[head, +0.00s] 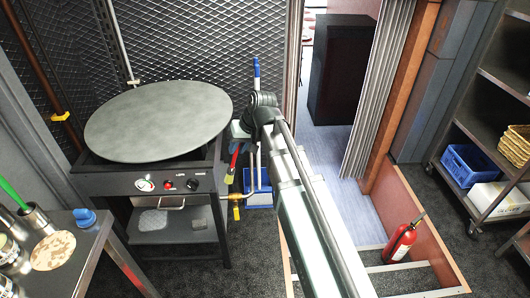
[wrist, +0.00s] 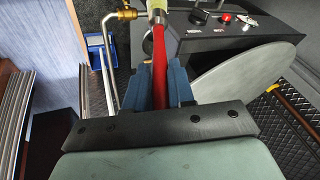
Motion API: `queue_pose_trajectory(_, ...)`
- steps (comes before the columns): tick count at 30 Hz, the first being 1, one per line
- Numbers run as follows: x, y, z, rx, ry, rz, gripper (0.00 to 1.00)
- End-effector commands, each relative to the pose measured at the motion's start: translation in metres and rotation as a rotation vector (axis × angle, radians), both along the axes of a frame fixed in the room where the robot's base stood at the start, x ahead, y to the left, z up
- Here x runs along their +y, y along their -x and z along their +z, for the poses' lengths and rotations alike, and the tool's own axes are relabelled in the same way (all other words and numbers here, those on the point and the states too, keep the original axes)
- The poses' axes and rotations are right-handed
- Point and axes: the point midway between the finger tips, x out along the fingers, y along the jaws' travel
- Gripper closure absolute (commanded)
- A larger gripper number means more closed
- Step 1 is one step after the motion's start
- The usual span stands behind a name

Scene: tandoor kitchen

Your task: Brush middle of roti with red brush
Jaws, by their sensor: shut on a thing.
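The roti (head: 52,250), a pale round flatbread with brown spots, lies on the metal table (head: 88,248) at the lower left of the head view. My gripper (head: 240,132) is right of the round griddle, well away from the roti. In the wrist view, the blue fingers of my gripper (wrist: 160,85) are shut on the red handle of the red brush (wrist: 159,55). The brush's pale head is cut off at the top of that view. In the head view the red brush (head: 235,159) hangs below my gripper, pointing down.
A large grey round griddle (head: 158,122) on a black stove (head: 165,185) stands between my gripper and the table. Metal containers, one with a green-handled tool (head: 14,193), and a blue object (head: 85,217) stand near the roti. A red extinguisher (head: 401,242) stands at right.

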Motion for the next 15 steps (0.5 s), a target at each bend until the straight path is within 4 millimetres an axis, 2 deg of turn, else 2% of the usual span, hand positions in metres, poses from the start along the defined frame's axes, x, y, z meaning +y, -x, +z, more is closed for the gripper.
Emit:
queue_pose_trajectory(1,0.018,0.0,0.007,-0.003,0.0,0.021,1.0)
queue_pose_trajectory(8,0.09,0.011,0.031,-0.008,-0.001,0.097,1.0)
queue_pose_trajectory(15,0.165,0.032,0.058,-0.011,-0.003,0.177,1.0)
